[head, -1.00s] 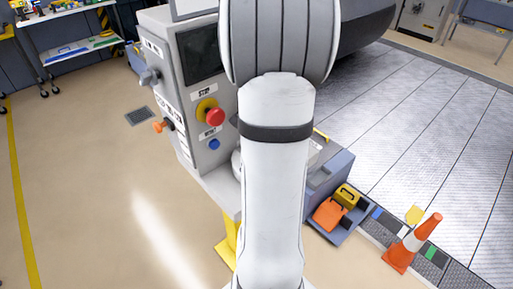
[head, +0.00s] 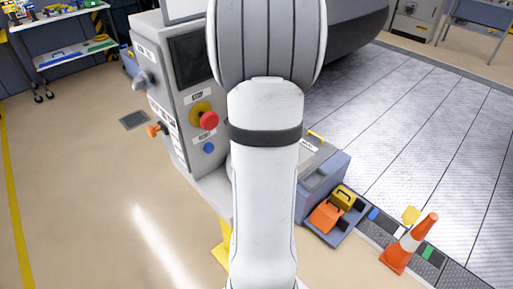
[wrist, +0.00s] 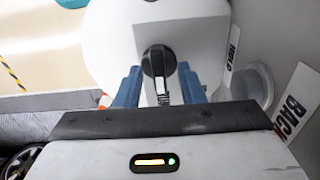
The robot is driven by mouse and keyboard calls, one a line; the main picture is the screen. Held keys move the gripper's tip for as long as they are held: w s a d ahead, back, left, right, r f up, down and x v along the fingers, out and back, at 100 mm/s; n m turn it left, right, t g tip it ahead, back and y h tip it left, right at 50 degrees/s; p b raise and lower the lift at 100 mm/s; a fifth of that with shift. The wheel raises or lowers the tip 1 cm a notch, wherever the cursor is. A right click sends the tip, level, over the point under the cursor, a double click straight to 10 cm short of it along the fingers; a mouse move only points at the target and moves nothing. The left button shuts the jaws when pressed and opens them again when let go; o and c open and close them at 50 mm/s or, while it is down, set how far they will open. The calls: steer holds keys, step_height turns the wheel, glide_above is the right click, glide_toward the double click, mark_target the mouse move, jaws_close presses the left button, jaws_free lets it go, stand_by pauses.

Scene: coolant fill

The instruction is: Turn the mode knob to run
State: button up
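In the wrist view a black round knob (wrist: 158,61) with a raised grip sits on a pale surface, straight ahead of my gripper (wrist: 158,80). The two blue fingers are apart, one on each side of the knob in the picture. I cannot tell whether they touch it. A label reading HOLD (wrist: 232,48) is to its right; no label reading run is legible. In the head view the grey console (head: 180,95) stands behind my arm, which hides my gripper. A grey knob (head: 143,80) is on the console's left side.
The console also carries a red STOP button (head: 208,120), a blue button (head: 208,147) and an orange handle (head: 155,130). A blue-grey box (head: 325,185), an orange case (head: 326,216) and a traffic cone (head: 408,243) are to the right. The floor at left is clear.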

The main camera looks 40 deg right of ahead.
step_height(320, 180, up, 8)
steer(key=shift+f, duration=0.15)
steer(key=shift+s+f, duration=0.1)
stand_by(0.6)
